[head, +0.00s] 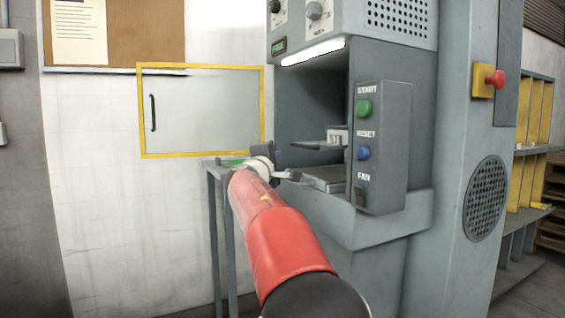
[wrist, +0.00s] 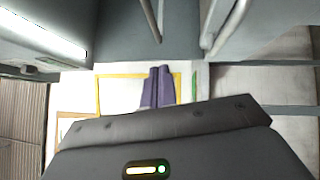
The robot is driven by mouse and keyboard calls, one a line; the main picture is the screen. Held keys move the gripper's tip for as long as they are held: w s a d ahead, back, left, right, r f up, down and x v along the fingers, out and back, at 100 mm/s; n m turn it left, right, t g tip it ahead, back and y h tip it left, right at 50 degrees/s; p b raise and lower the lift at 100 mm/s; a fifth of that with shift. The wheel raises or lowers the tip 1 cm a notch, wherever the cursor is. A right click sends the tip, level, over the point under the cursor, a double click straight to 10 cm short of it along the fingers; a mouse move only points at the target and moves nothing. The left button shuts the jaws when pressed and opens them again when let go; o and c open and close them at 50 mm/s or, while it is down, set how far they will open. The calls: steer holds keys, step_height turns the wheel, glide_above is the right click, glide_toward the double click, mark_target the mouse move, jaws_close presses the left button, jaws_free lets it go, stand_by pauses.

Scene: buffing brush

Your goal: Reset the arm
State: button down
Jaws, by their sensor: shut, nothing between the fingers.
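My red arm (head: 275,235) reaches forward from the bottom of the head view to the front of the grey machine (head: 390,215). Its end is near the machine's open bay (head: 310,100), to the left of the control box. The fingers are hard to make out in the head view. In the wrist view, my gripper (wrist: 158,70) shows two dark purple-grey fingers side by side. They are shut with nothing between them. Behind them is the yellow-framed panel (head: 200,68) on the wall.
The control box carries a green START button (head: 364,108), a blue RESET button (head: 363,153) and a FAN switch (head: 359,194). A red stop button (head: 495,80) is on the right column. A narrow grey stand (head: 214,220) is left of my arm. Yellow shelving (head: 535,110) is far right.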

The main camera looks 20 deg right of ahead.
steer(key=s+a+f+m+g+y, duration=0.3)
steer(key=s+a+f, duration=0.3)
steer(key=s+f, duration=0.4)
steer(key=s+a+f+m+g+y+p, duration=0.1)
steer(key=s+a+f+m+g+y, duration=0.2)
steer(key=s+f, duration=0.8)
steer(key=s+a+f+m+g+y+p, duration=0.1)
steer(key=s+a+f+m+g+y, duration=0.2)
steer(key=s+f, duration=0.8)
steer(key=s+a+m+y, duration=0.2)
steer(key=s+a+y, duration=0.2)
steer(key=s, duration=0.6)
steer(key=shift+s+a, duration=0.15)
steer(key=shift+a, duration=0.75)
